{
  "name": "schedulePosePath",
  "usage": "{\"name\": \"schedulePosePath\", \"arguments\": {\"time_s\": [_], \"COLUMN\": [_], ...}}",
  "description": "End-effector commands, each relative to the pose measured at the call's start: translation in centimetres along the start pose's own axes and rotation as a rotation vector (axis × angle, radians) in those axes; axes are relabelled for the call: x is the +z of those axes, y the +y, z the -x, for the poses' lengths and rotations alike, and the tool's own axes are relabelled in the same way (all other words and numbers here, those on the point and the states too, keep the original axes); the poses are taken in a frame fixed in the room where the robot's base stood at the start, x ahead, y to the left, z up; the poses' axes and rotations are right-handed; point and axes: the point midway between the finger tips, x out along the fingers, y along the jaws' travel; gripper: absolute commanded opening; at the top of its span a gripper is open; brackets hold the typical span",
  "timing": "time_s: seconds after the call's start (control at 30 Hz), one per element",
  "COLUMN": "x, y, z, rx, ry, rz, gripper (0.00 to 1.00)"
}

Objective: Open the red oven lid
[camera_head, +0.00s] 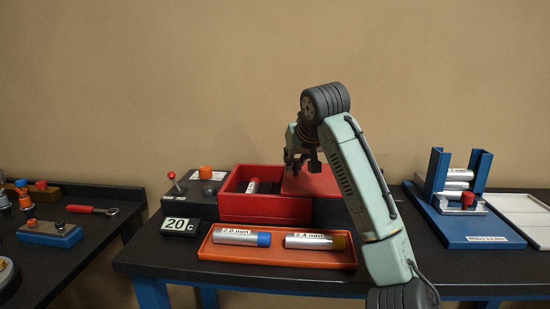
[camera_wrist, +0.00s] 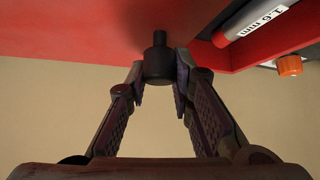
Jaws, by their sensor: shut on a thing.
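The red oven (camera_head: 262,209) stands at the back of the middle table, and the left part of its cavity is uncovered. A labelled silver tube (camera_head: 252,186) lies inside and also shows in the wrist view (camera_wrist: 245,33). The flat red lid (camera_head: 322,184) lies to the right of this opening, partly hidden behind my arm. It fills the upper left of the wrist view (camera_wrist: 70,30). My gripper (camera_head: 304,163) is above the lid. In the wrist view my gripper (camera_wrist: 162,84) is shut on the lid's black knob (camera_wrist: 158,62).
An orange tray (camera_head: 277,255) with two labelled tubes lies in front of the oven. A display reading 20 C (camera_head: 181,226) and a red-tipped lever (camera_head: 172,176) are at its left. A blue tube rack (camera_head: 467,223) stands right. A side table holds a red wrench (camera_head: 87,209).

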Motion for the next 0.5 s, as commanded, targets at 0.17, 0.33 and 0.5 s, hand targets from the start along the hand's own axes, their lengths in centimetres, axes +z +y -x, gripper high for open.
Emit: {"name": "schedulePosePath", "arguments": {"time_s": [0.17,0.33,0.5], "x": [0.3,0.7,0.9], "y": [2.5,4.2,4.9], "z": [0.7,1.1,1.3], "rx": [0.002,0.003,0.002], "ry": [0.007,0.009,0.009], "rz": [-0.003,-0.001,0.0], "gripper": [0.0,0.0,0.0]}}
